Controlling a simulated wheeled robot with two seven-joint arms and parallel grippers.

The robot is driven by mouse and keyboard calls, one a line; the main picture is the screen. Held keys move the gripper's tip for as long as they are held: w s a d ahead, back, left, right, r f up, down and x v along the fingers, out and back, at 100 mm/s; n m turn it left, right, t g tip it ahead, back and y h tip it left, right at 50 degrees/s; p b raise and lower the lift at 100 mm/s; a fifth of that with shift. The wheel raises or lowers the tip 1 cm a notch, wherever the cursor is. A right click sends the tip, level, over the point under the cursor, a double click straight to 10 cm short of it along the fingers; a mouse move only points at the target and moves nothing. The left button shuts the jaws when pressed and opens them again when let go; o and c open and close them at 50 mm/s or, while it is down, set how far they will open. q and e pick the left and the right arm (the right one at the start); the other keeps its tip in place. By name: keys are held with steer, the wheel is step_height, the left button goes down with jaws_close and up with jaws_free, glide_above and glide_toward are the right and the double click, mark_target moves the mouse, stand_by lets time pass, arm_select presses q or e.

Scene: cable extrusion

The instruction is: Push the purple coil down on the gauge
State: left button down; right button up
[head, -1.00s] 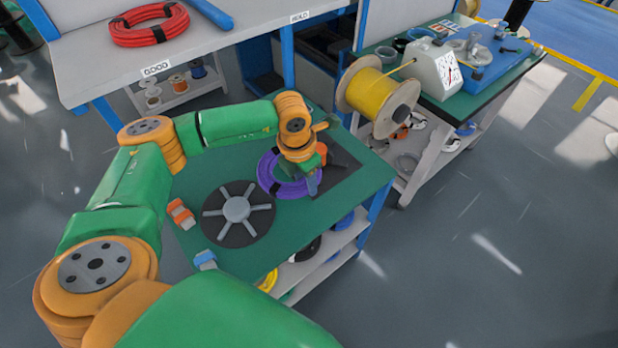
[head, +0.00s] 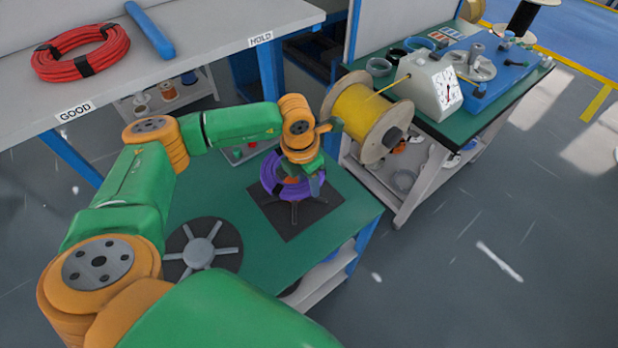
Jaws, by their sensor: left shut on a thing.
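The purple coil (head: 270,181) is a ring with dark bands, at the middle of the head view. My left gripper (head: 314,184) is shut on its right side, with the fingers partly hidden by the wrist and the coil. The coil is over a dark square plate (head: 292,227) on the green table. Grey legs (head: 295,212) of what looks like the gauge stick out below the coil's front edge. The rest of that part is hidden. I cannot tell whether the coil touches it. My right gripper is not in view.
A dark disc with grey spokes (head: 200,253) lies on the green table (head: 262,258) at front left. A yellow wire spool (head: 362,115) stands close behind to the right, beside a white dial box (head: 432,84). A red coil (head: 80,52) lies on the grey bench.

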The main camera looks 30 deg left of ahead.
arm_select(q)
steer(key=f, duration=0.1)
steer(key=f+b, duration=0.1)
steer(key=shift+s+f, duration=0.2)
steer(key=shift+f, duration=0.1)
steer(key=shift+w+f+b, duration=0.15)
steer(key=shift+f+b, duration=0.1)
steer(key=shift+b, duration=0.15)
steer(key=shift+w, duration=0.15)
steer(key=shift+s, duration=0.2)
steer(key=shift+w, duration=0.2)
steer(key=shift+s, duration=0.1)
steer(key=shift+b, duration=0.3)
